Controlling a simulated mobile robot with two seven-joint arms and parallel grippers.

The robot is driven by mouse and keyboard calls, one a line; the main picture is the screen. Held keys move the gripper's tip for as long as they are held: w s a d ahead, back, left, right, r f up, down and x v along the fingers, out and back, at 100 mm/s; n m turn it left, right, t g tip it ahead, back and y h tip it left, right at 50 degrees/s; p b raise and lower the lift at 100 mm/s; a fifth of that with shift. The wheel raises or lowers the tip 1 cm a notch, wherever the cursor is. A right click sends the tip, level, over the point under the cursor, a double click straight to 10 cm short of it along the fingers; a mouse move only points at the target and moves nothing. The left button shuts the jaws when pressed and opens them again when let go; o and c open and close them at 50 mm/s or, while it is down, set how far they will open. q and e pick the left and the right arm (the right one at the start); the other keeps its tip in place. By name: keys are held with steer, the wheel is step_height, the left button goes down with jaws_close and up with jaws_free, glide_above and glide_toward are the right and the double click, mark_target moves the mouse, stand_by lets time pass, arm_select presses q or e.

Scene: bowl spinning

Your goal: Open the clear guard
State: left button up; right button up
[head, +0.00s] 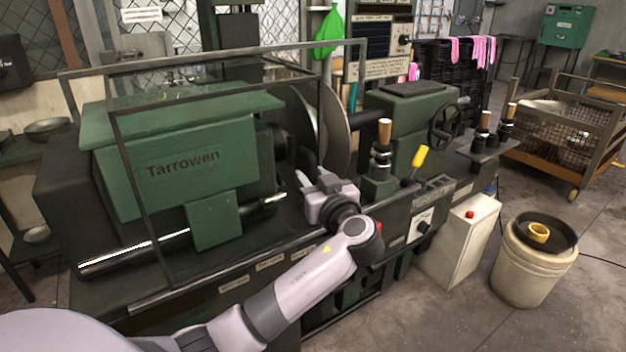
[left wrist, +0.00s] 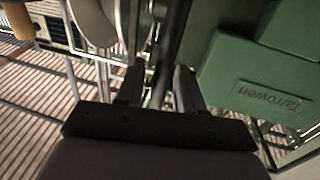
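The clear guard (head: 117,145) is a see-through box with a dark metal frame. It stands down over the green headstock marked "Tarrowen" (head: 180,165), and its top panel and front posts show in the head view. My left gripper (head: 308,181) is at the guard's right front side, near the lower part of the dark upright bar there. In the left wrist view my left gripper's fingers (left wrist: 158,85) are apart, with a dark bar (left wrist: 174,45) showing in the gap between them. I cannot tell whether they touch it. My right gripper is in neither view.
The large metal disc (head: 335,130) stands just behind my left gripper. A white bucket (head: 530,270) and a wire cart (head: 570,130) stand farther right. The floor in front is clear.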

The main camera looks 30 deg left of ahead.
arm_select(q)
steer(key=b+v, duration=0.1)
steer(key=v, duration=0.5)
steer(key=shift+s+d+f+b, duration=0.1)
steer(key=shift+d+b, duration=0.1)
steer(key=shift+b, duration=0.15)
steer(key=shift+s+d, duration=0.25)
steer(key=shift+d, duration=0.05)
steer(key=s+d+f+m+t+h+p, duration=0.15)
steer(key=f+m+h, duration=0.35)
steer(key=f, duration=0.5)
steer(key=s+d+f+m+h, duration=0.25)
steer(key=f+m+h, duration=0.25)
steer(key=f, duration=0.5)
steer(key=s+d+f+m+h, duration=0.1)
steer(key=s+d+f+h, duration=0.1)
steer(key=s, duration=0.7)
steer(key=s+d+f+m+h+p, duration=0.1)
steer(key=s+d+f+m+h, duration=0.1)
steer(key=s+f+h, duration=0.3)
steer(key=s+f+g, duration=0.1)
steer(key=s+f, duration=0.1)
steer(key=s, duration=0.2)
steer(key=shift+s+f+m, duration=0.25)
steer(key=shift+s+m, duration=0.05)
